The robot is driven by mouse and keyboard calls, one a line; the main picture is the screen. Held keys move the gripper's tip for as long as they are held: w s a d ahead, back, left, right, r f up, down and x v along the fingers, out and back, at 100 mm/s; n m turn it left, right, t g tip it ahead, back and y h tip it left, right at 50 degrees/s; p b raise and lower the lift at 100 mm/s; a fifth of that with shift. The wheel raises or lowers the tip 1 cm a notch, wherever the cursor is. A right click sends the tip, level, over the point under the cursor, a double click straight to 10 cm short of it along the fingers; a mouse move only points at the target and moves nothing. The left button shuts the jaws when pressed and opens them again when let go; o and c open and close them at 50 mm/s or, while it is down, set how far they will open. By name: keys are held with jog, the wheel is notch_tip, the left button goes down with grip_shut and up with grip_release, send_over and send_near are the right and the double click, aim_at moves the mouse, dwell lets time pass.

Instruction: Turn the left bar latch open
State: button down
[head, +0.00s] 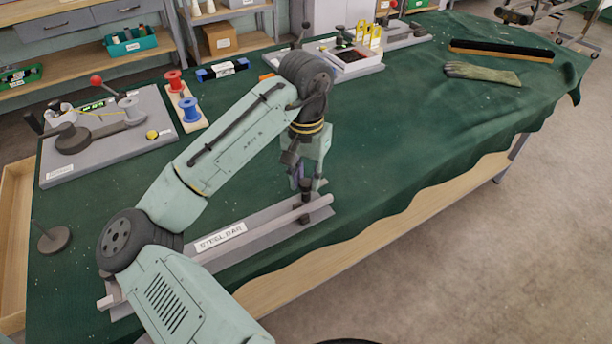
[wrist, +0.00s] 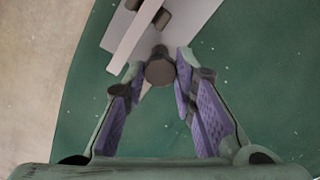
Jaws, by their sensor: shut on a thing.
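The steel bar (head: 262,224) lies on a long grey base plate with a "STEEL BAR" label. A dark latch (head: 305,216) crosses the bar near its right end. My gripper (head: 307,184) points down over this latch. In the wrist view, a round dark latch knob (wrist: 160,70) sits between the purple-padded fingertips of my gripper (wrist: 158,68), which is shut on it. The bar (wrist: 131,42) and a dark latch part (wrist: 156,14) lie just beyond. My arm hides part of the bar's left stretch, so I cannot see any latch there.
A grey board with a red-knobbed lever (head: 105,140) is at the left. Red and blue spools (head: 188,108) stand beside it. A glove (head: 482,73) and a long brush (head: 500,50) lie at the back right. The green cloth (head: 420,130) is clear right of my gripper.

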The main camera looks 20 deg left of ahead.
aim_at(306, 182)
dwell(0.3)
jog(key=c, duration=1.3)
grip_release()
notch_tip(306, 182, up, 12)
